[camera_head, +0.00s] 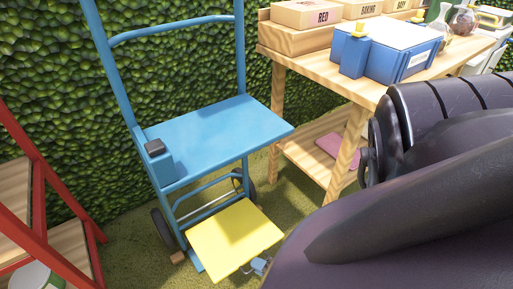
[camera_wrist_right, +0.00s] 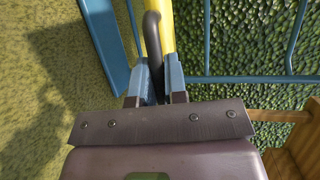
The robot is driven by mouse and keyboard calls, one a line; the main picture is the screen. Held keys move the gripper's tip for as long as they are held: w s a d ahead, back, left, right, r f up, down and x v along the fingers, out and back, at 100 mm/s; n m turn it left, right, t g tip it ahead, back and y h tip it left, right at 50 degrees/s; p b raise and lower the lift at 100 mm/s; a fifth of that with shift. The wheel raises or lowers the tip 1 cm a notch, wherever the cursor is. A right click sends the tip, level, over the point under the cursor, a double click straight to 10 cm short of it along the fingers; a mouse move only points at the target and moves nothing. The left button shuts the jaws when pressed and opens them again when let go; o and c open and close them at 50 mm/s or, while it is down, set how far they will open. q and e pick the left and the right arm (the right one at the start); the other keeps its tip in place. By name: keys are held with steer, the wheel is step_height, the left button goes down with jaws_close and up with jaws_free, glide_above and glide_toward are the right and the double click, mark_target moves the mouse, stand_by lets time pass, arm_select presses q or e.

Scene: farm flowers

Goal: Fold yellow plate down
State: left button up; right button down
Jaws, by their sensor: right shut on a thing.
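The yellow plate (camera_head: 234,238) is at the bottom of a blue hand truck (camera_head: 212,135), low over the grass. It extends forward and looks roughly flat; its exact tilt is hard to tell. My right gripper (camera_head: 260,266) is at its front right edge. In the right wrist view, the plate shows edge-on as a narrow yellow strip (camera_wrist_right: 166,28). The blue-tipped fingers of my right gripper (camera_wrist_right: 155,86) are closed there, with a dark curved piece between them beside the strip. The exact contact is partly hidden. My left gripper is not in view.
A wooden table (camera_head: 355,92) with a blue case (camera_head: 388,50) and boxes stands at the right. A red-framed shelf (camera_head: 45,180) stands at the left. A green hedge (camera_head: 45,70) is behind the truck. My dark arm covers the lower right.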

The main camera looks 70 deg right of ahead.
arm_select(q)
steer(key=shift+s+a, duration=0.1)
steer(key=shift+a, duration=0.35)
arm_select(e)
steer(key=shift+s+f, duration=0.1)
steer(key=shift+f, duration=0.6)
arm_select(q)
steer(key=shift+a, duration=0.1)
arm_select(e)
steer(key=shift+f, duration=0.1)
steer(key=c, duration=1.5)
jaws_free()
steer(key=shift+a, duration=0.1)
steer(key=shift+o, duration=0.2)
steer(key=shift+s, duration=0.1)
arm_select(q)
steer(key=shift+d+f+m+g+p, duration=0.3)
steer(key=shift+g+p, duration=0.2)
steer(key=shift+p, duration=0.4)
arm_select(e)
steer(key=v, duration=1)
steer(key=shift+s, duration=0.35)
